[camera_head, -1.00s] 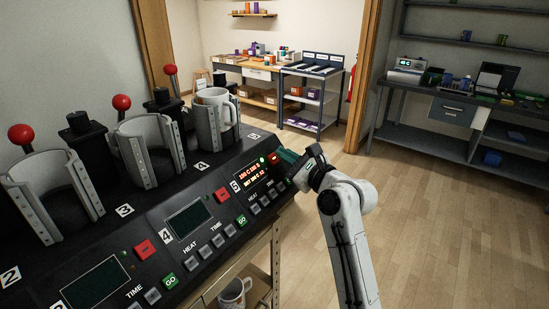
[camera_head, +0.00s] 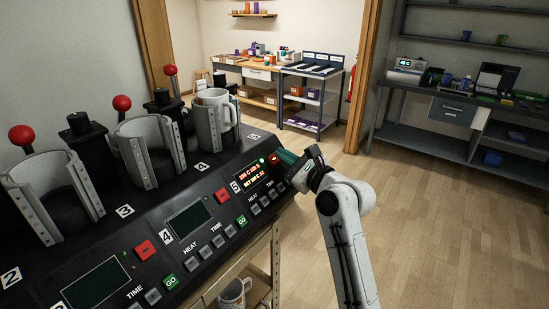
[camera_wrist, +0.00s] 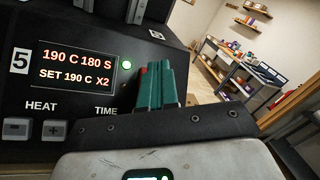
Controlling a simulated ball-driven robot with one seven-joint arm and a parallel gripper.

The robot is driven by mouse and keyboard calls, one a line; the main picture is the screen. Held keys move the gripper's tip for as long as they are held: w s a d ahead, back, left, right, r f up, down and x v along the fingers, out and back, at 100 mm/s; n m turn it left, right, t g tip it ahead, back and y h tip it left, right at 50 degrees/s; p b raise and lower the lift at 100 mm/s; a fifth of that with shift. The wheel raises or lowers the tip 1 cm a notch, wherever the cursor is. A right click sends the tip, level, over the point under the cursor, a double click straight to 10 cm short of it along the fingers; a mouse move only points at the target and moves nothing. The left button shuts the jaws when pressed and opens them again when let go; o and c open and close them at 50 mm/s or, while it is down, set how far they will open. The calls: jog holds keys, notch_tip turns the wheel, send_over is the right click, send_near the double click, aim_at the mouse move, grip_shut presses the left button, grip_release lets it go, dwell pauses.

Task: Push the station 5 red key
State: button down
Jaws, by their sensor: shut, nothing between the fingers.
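The station 5 red key (camera_head: 273,159) sits at the right end of the control panel, beside the lit station 5 display (camera_head: 252,178). In the wrist view, only a red sliver of the key (camera_wrist: 143,71) shows at the left of my fingers, which hide the rest. My gripper (camera_head: 287,159) is shut and empty, with its green fingertips at the key. I cannot tell whether they touch it. The display in the wrist view (camera_wrist: 75,69) reads 190 C 180 S, SET 190 C X2. A green light (camera_wrist: 126,64) is lit beside it.
A white mug (camera_head: 215,100) stands in a press holder behind the panel. Station 4's red key (camera_head: 222,195) and the green GO keys (camera_head: 242,222) lie to the left and below. Another mug (camera_head: 234,291) is on the shelf underneath. The floor at right is clear.

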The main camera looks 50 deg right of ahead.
jog(key=shift+w+f, duration=0.15)
jog(key=shift+w, duration=0.05)
jog(key=shift+w+f, duration=0.3)
jog(key=shift+w, duration=0.05)
dwell(0.9)
jog(key=shift+s+r+p, duration=0.6)
jog(key=shift+s+p, duration=0.1)
jog(key=shift+p, duration=0.35)
jog(key=shift+r, duration=0.15)
jog(key=shift+s+r+p, duration=1.9)
jog(key=shift+s+p, duration=0.3)
jog(key=shift+p, duration=0.1)
jog(key=c, duration=1.8)
grip_release()
